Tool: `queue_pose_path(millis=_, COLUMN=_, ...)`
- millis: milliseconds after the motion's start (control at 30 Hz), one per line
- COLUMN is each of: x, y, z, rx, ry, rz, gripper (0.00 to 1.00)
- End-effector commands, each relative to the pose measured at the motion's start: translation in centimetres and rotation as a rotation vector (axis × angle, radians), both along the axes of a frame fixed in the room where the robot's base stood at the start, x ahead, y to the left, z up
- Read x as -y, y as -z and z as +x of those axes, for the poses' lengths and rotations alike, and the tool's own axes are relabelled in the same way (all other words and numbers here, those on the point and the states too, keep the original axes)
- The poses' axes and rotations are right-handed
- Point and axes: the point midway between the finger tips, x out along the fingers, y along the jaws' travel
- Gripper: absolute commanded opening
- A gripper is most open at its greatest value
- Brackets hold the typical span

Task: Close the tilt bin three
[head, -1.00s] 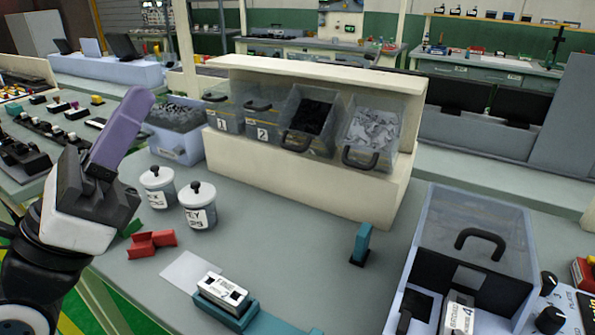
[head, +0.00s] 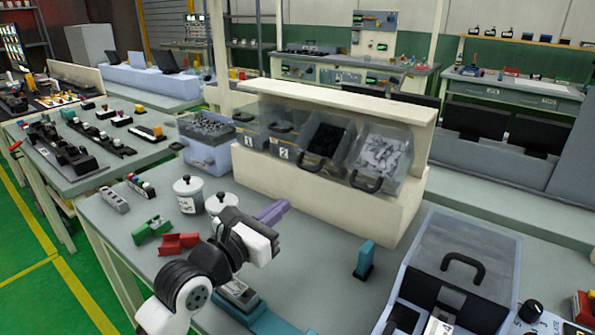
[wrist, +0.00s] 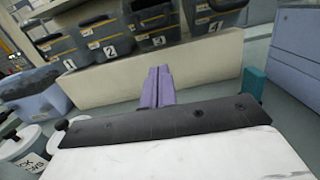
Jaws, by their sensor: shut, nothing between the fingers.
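Tilt bin three (head: 304,153) is the third clear bin from the left in the cream rack (head: 330,199). It is tipped forward and open, with black pieces inside and a dark handle on its front. In the wrist view, bin three (wrist: 153,20) is at the top, above and just left of my fingertips. My gripper (head: 273,211) has purple fingers, shut together and empty. It is in front of the rack and below the bins, apart from bin three. In the wrist view, the gripper (wrist: 157,76) points toward the rack's front board.
Bins one (head: 250,130) and two (head: 283,141) look closed; the fourth bin (head: 375,155) is tipped open with pale pieces. White-lidded jars (head: 188,194), red blocks (head: 178,244) and a teal upright piece (head: 365,258) stand nearby. A large clear-lidded box (head: 462,255) is at right.

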Motion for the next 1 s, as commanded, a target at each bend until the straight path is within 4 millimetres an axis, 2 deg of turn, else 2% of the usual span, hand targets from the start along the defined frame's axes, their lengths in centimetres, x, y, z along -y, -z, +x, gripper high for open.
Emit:
queue_pose_path(millis=33, x=0.9, y=-0.7, z=0.9, rx=-0.001, ry=0.006, rz=-0.001, gripper=0.00)
queue_pose_path(millis=167, x=2.4, y=-0.8, z=2.9, rx=-0.001, ry=0.005, rz=-0.003, gripper=0.00)
queue_pose_path(millis=200, x=2.6, y=-1.6, z=3.1, rx=0.001, ry=0.003, rz=0.000, gripper=0.00)
queue_pose_path(millis=400, x=3.4, y=-3.0, z=4.2, rx=0.001, ry=0.002, rz=0.000, gripper=0.00)
queue_pose_path(millis=1000, x=3.7, y=-3.5, z=4.6, rx=-0.005, ry=0.001, rz=0.002, gripper=0.00)
